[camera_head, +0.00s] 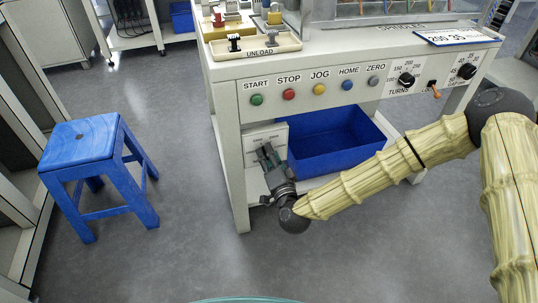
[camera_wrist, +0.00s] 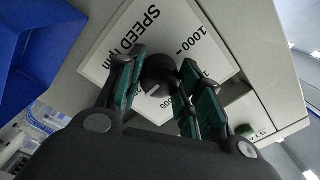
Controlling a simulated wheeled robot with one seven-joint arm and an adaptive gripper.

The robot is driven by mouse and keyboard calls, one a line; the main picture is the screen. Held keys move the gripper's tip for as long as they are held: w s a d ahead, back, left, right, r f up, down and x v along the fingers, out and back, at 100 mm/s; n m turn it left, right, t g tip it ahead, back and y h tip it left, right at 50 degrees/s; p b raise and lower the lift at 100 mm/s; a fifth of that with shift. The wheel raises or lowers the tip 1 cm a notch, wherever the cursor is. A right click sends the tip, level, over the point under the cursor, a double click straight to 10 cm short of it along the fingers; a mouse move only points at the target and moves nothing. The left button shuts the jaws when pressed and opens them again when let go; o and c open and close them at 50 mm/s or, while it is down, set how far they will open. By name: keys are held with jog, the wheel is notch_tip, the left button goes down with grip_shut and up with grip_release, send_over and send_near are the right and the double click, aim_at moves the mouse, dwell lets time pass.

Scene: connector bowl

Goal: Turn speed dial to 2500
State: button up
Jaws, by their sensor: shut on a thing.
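The speed dial (camera_wrist: 160,72) is a round black knob on a white plate (camera_wrist: 105,55) printed "SPEED rpm". The wrist view shows "1000" beside it; other numbers are partly covered by my fingers. My gripper (camera_wrist: 160,80) has its green-padded fingers on both sides of the knob and is shut on it. The knob's exact setting cannot be read. In the head view my gripper (camera_head: 266,158) is at the white plate (camera_head: 262,135) on the lower front of the bench, and hides the dial.
A blue bin (camera_head: 335,150) sits just right of the plate, under the bench. Above are coloured buttons (camera_head: 319,88) and two more black knobs, including the turns knob (camera_head: 406,79). A blue stool (camera_head: 85,140) stands left. Floor between is clear.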

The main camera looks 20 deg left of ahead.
dwell(0.4)
jog(key=o, duration=1)
jog(key=shift+o, duration=0.2)
jog(key=v, duration=1.2)
